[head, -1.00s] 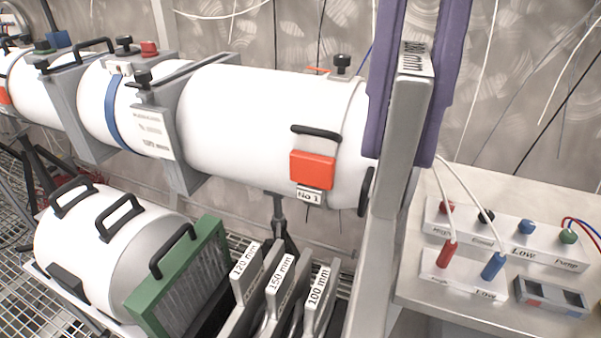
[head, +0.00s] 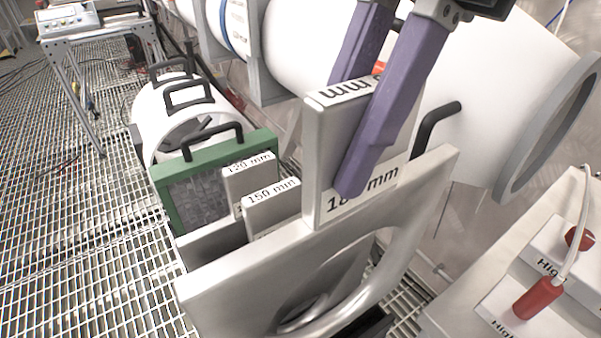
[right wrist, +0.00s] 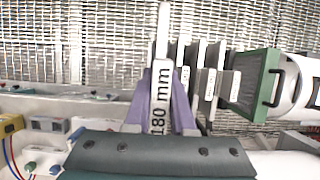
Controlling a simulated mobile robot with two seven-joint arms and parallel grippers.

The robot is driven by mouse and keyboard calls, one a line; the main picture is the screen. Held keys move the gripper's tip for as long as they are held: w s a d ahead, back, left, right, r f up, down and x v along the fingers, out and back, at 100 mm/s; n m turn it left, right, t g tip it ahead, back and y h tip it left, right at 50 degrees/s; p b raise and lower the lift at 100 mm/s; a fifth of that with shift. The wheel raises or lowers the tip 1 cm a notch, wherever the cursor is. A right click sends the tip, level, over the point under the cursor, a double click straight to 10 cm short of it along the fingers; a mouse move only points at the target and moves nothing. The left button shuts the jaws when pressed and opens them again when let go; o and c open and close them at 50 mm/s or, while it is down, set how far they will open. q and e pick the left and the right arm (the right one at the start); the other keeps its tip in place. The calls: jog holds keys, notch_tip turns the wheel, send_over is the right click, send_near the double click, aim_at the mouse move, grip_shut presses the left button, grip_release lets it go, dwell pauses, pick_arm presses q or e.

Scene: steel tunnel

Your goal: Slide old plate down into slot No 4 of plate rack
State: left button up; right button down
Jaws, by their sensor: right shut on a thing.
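My right gripper (head: 350,135) has purple fingers and is shut on the tab of a grey metal plate (head: 225,285) labelled 180 mm. The plate is a tilted square in the head view, with a round opening. It also shows edge-on between the fingers in the right wrist view (right wrist: 161,50). Behind it stand plates labelled 150 mm (head: 268,212) and 120 mm (head: 240,182), in the plate rack. The held plate covers most of the rack and its slots, so I cannot tell whether its lower edge is in a slot. My left gripper is not in view.
A green-framed filter (head: 160,200) stands just beyond the rack, by a white cylinder with black handles (head: 185,110). A large white tube (head: 290,45) runs behind. A bench with a red plug (head: 538,298) is at right. Open grating floor (head: 70,230) lies at left.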

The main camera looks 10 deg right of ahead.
aim_at(327, 292)
notch_tip(327, 292, down, 14)
jog(key=shift+a+r, duration=0.1)
jog(key=shift+r, duration=0.1)
jog(key=shift+f+b, duration=0.4)
jog(key=shift+f, duration=2.05)
jog(key=shift+f, duration=0.1)
jog(key=c, duration=0.8)
grip_release()
jog(key=shift+o, duration=0.2)
